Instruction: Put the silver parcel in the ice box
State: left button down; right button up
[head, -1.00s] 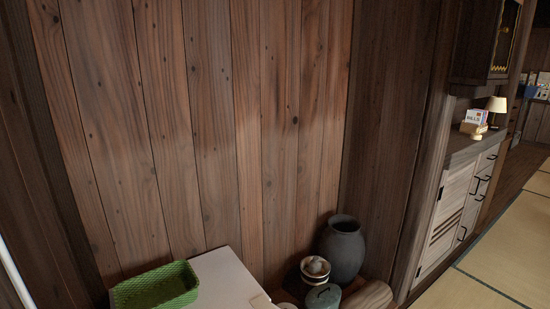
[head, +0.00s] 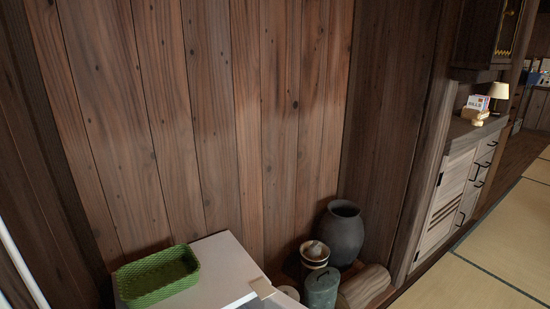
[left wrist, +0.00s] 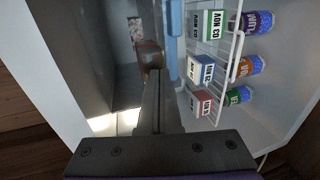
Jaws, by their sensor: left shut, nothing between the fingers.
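The white ice box (head: 217,250) stands at the bottom of the head view against the wood wall; its lower part is cut off. In the left wrist view I look into an open white cabinet (left wrist: 82,45), apparently the ice box, with its wire door rack (left wrist: 232,62) on the right. My left gripper (left wrist: 155,74) is shut and empty in front of the opening, beside the rack. A small reddish item (left wrist: 150,52) shows behind its fingers, partly hidden. I cannot make out the silver parcel in any view. My right gripper is not in view.
A green basket (head: 158,277) sits on the ice box top. Tatami floor (head: 505,240) is clear at far right.

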pick_arm(q)
jog(key=shift+w+a+b, duration=0.45)
jog(key=shift+w+a, duration=0.25)
jog(key=shift+w, duration=0.3)
jog(key=shift+w+a+b, duration=0.45)
jog(key=shift+w+a, duration=0.2)
jog(key=shift+w, duration=0.35)
jog(key=shift+s, duration=0.1)
jog(key=shift+s+d+r+p, duration=0.55)
jog(key=shift+s+d+r, duration=0.1)
jog(key=shift+s, duration=0.1)
jog(key=shift+s, duration=0.1)
jog(key=s+d, duration=1)
jog(key=s, duration=0.5)
jog(key=shift+s+d, duration=0.25)
jog(key=shift+s, duration=0.05)
